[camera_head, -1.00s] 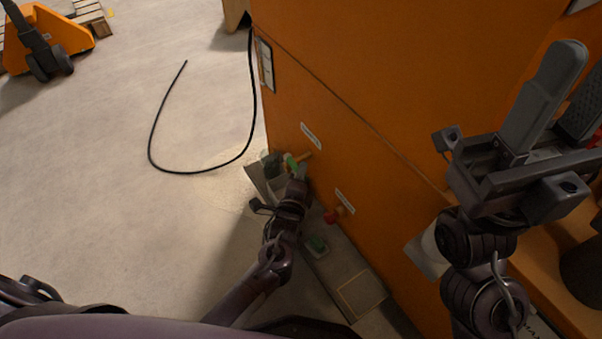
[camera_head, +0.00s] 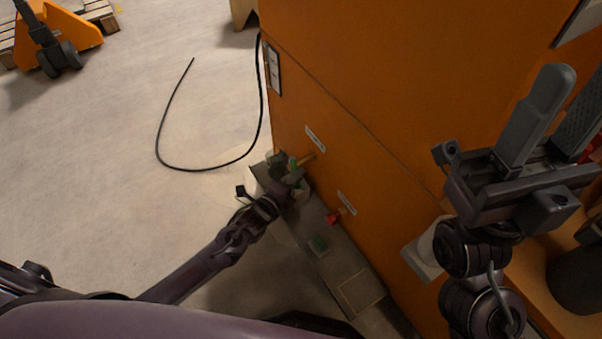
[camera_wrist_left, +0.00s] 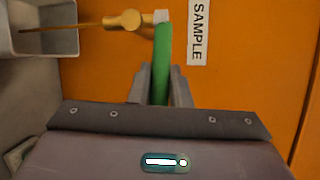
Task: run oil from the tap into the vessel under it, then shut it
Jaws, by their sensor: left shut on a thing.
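The brass tap (camera_wrist_left: 125,19) sticks out of the orange cabinet, near the top in the left wrist view. Its green lever (camera_wrist_left: 161,62) lies between my left gripper's fingers (camera_wrist_left: 160,88), which are shut on it. A thin golden stream of oil (camera_wrist_left: 70,28) runs from the spout into the grey square vessel (camera_wrist_left: 45,14) at the left. How full the vessel is I cannot tell. In the head view, my left gripper (camera_head: 292,178) is at the tap (camera_head: 307,158) and partly hides the vessel. My right gripper (camera_head: 568,95) is open and empty, raised at the right.
A second tap with a red handle (camera_head: 334,217) sits on the cabinet (camera_head: 400,90), nearer to me. A green item (camera_head: 318,244) lies on the grey ledge (camera_head: 335,268) below. A black hose (camera_head: 163,120) lies on the floor.

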